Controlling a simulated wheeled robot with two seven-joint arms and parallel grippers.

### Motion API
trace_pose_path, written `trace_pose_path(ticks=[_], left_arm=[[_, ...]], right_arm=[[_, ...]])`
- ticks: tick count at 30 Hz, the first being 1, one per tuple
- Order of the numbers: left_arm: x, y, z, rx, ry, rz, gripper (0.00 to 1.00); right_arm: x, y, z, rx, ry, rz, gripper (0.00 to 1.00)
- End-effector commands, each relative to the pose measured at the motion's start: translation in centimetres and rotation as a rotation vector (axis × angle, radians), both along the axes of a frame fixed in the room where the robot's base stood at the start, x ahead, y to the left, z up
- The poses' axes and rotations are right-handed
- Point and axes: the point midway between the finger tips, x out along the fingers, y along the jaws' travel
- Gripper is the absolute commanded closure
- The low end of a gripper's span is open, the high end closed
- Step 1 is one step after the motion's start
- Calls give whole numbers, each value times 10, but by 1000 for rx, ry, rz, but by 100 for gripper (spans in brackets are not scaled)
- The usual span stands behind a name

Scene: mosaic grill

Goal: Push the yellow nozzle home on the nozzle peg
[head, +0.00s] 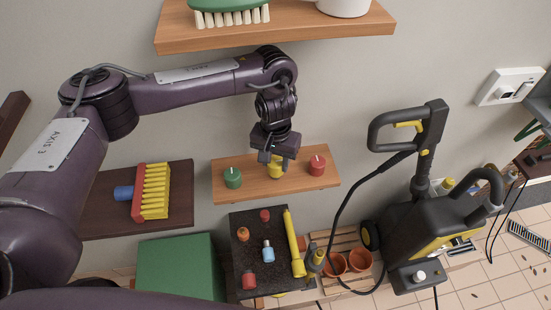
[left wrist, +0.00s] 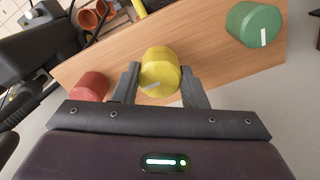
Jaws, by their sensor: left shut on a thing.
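The yellow nozzle (head: 276,171) is at the middle of a wooden shelf (head: 242,197). My left gripper (head: 273,159) comes down on it from above. In the left wrist view the nozzle (left wrist: 160,74) sits between the two grey fingers of my left gripper (left wrist: 159,84), which are shut on it. A pale mark shows on its top. The peg is hidden, so I cannot tell how far down the nozzle sits. A green nozzle (head: 232,177) stands to its left and a red nozzle (head: 317,165) to its right. My right gripper is not in view.
A black pressure washer (head: 414,229) with its hose stands at the right. A dark board (head: 238,222) below bears several small coloured pieces and a yellow lance (head: 293,240). Terracotta pots (head: 359,260) stand beside it. A brush (head: 152,191) lies on a dark shelf at the left.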

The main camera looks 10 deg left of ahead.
Motion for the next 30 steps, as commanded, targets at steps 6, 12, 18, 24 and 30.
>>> trace_pose_path(ticks=[6, 12, 18, 24, 30], left_arm=[[0, 0, -6, -1, 0, 0, 91], [0, 0, -11, -1, 1, 0, 91], [0, 0, -16, 0, 1, 0, 91], [0, 0, -21, 0, 0, 0, 91], [0, 0, -26, -1, 0, 0, 91]], right_arm=[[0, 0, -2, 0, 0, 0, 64], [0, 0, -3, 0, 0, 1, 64], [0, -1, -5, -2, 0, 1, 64], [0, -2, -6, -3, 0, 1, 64], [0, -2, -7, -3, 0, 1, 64]])
